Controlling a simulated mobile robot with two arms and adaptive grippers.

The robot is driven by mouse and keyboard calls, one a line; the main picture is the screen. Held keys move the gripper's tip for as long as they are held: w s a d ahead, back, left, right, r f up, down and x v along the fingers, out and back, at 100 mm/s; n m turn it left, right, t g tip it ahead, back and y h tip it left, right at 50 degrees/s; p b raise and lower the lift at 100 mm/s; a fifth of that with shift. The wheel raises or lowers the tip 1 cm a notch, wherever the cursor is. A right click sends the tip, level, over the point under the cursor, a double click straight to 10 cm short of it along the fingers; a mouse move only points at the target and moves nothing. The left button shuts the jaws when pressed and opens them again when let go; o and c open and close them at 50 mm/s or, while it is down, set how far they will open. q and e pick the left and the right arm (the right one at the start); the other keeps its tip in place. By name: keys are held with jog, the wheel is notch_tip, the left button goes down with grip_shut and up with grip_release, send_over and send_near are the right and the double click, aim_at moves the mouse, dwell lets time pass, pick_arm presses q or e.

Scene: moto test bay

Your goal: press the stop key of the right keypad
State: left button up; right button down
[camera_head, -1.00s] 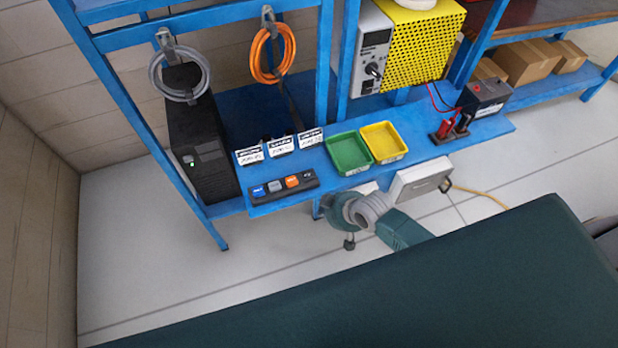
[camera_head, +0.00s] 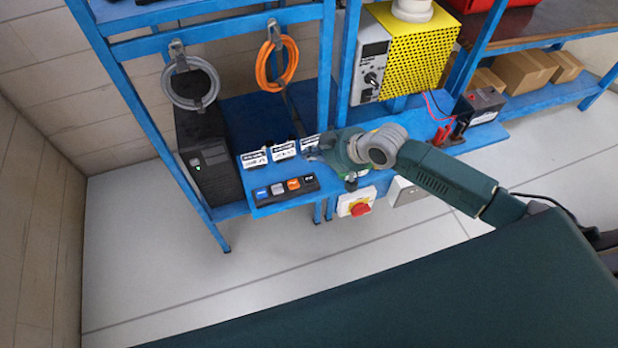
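A dark strip with several coloured keys (camera_head: 285,190), blue, grey, orange and black, lies at the front left edge of the blue bench. I cannot tell which part is the right keypad, and the key markings are too small to read. My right arm comes in from the right, and its gripper (camera_head: 316,153) is over the bench, behind and to the right of the strip, apart from it. It is close to the rightmost white label card (camera_head: 308,142). Its fingers are small and blurred, so I cannot tell whether they are open. My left gripper is not in view.
More white label cards (camera_head: 284,151) stand behind the strip. A black tower unit (camera_head: 205,160) stands left of it. My arm hides most of the trays. The floor in front is clear.

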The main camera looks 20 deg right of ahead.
aim_at(310, 180)
notch_tip(310, 180, down, 8)
jog(key=b, duration=0.7)
jog(key=shift+b, duration=0.3)
jog(key=shift+f, duration=0.45)
dwell(0.6)
jog(key=shift+f+b, duration=0.3)
jog(key=shift+f, duration=0.1)
jog(key=shift+f, duration=0.55)
dwell(0.5)
jog(key=shift+r, duration=0.1)
jog(key=shift+r+p, duration=0.7)
jog(key=shift+r, duration=0.15)
